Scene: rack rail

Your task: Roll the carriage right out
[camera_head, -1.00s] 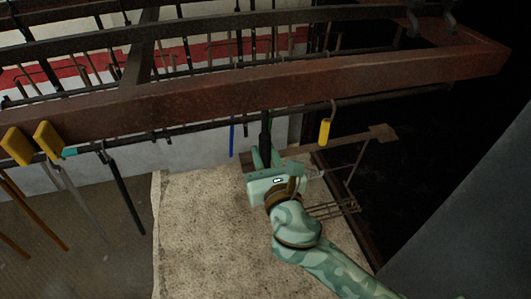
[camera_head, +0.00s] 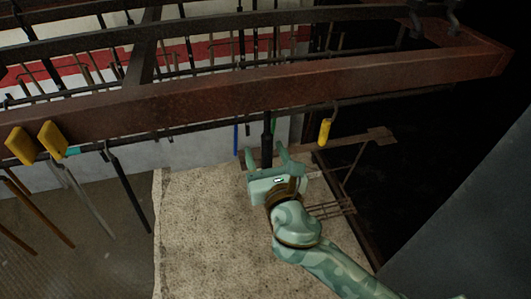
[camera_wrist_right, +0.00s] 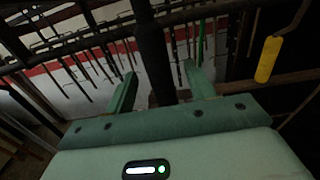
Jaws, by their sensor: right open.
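A dark rod (camera_head: 267,128) hangs below the rusty rail beam (camera_head: 300,82), thicker at its lower end. I cannot tell for sure which part is the carriage. My right gripper (camera_head: 267,157) is open just below the beam, with its fingers on either side of the rod's lower part. In the right wrist view the dark rod (camera_wrist_right: 153,50) stands upright between the open fingers (camera_wrist_right: 160,88). Whether the fingers touch it cannot be told. My left gripper is not in view.
A yellow-handled hook (camera_head: 324,131) hangs to the right of my gripper. Yellow blocks (camera_head: 51,140) and hanging rods (camera_head: 130,193) are at the left. A brown bracket (camera_head: 365,138) is close on the right. A pale rough surface (camera_head: 205,235) lies below.

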